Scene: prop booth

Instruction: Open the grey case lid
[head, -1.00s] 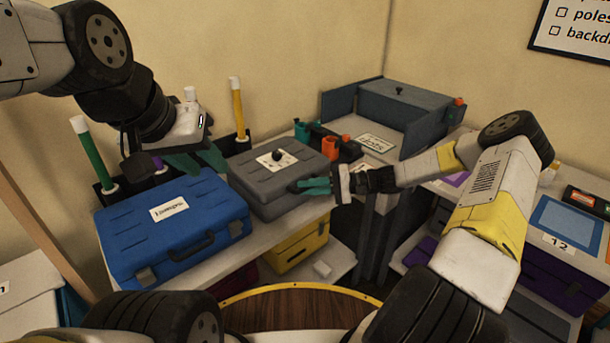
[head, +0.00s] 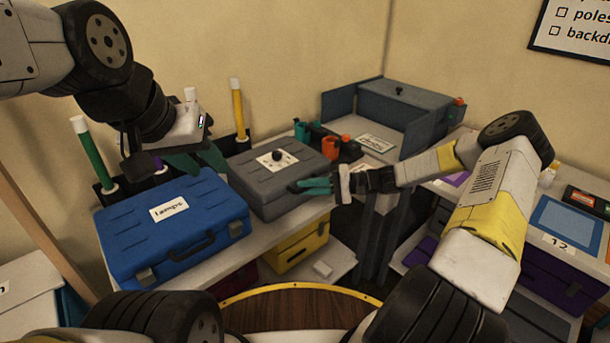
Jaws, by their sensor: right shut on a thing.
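The grey case (head: 272,186) stands on the shelf top right of the blue case, its lid down, with a white label and a dark knob (head: 278,155) on top. My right gripper (head: 312,186) reaches in from the right, its teal fingers at the case's right front side. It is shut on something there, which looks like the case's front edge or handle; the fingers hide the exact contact. My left gripper (head: 198,160) has teal fingers and hangs behind the blue case, left of the grey case. Whether its fingers are apart is unclear.
A blue case (head: 170,240) labelled "lamps" stands close left of the grey case. Orange and teal cups (head: 329,147) stand behind it. A grey open-fronted box (head: 400,110) is at the back right. Green and yellow poles (head: 239,108) stand along the wall.

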